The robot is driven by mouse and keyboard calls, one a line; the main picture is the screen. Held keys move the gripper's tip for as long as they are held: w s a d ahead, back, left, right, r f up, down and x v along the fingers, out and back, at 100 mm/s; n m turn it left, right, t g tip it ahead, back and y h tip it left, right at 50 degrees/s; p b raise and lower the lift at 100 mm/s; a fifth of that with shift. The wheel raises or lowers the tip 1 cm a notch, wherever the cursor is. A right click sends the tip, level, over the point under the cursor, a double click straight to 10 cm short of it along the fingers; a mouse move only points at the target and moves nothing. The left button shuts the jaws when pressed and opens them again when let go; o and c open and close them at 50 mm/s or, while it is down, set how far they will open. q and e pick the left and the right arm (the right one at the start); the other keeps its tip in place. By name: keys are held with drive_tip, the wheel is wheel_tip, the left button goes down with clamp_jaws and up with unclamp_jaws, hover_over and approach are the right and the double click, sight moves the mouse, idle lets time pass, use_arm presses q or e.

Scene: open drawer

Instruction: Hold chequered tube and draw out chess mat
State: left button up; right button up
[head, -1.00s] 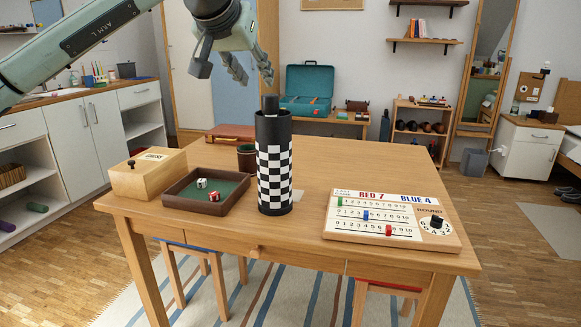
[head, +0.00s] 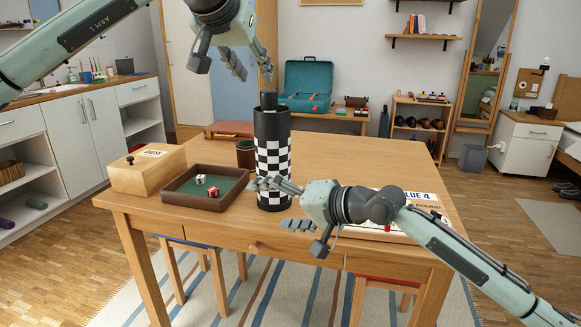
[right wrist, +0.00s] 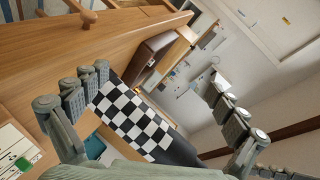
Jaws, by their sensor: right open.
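The chequered tube (head: 272,160), black with a white-check band, stands upright on the table. A narrower dark roll end (head: 269,99) sticks out of its top; the rest is hidden inside, so I cannot tell if it is the chess mat. My left gripper (head: 254,76) is open and empty, just above and left of the roll end. My right gripper (head: 270,204) is open at the tube's lower right side. In the right wrist view the tube (right wrist: 135,120) shows between the right gripper's spread fingers (right wrist: 158,80), closer to the left-hand finger.
A brown dice tray (head: 205,206) and a wooden chess box (head: 147,168) stand left of the tube, a dark cup (head: 245,153) behind it. A scoreboard (head: 420,198) lies to the right, partly hidden by my right arm. The table's back right (head: 370,155) is clear.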

sight(274, 154)
drive_tip(key=w+a+r+n+t, duration=0.1)
drive_tip(key=w+r+n+t, duration=0.2)
drive_tip(key=w+r+n, duration=0.15)
drive_tip(key=w+d+n+t+h, duration=0.1)
drive_tip(key=w+d+t, duration=0.1)
drive_tip(key=w+d+n+t+h, duration=0.1)
drive_tip(key=w+d+t+h, duration=0.1)
drive_tip(key=w+d, duration=0.1)
drive_tip(key=shift+d+n, duration=0.1)
drive_tip(key=shift+n, duration=0.25)
drive_tip(key=shift+w, duration=0.4)
drive_tip(key=x, duration=0.7)
drive_tip(key=shift+r, duration=0.1)
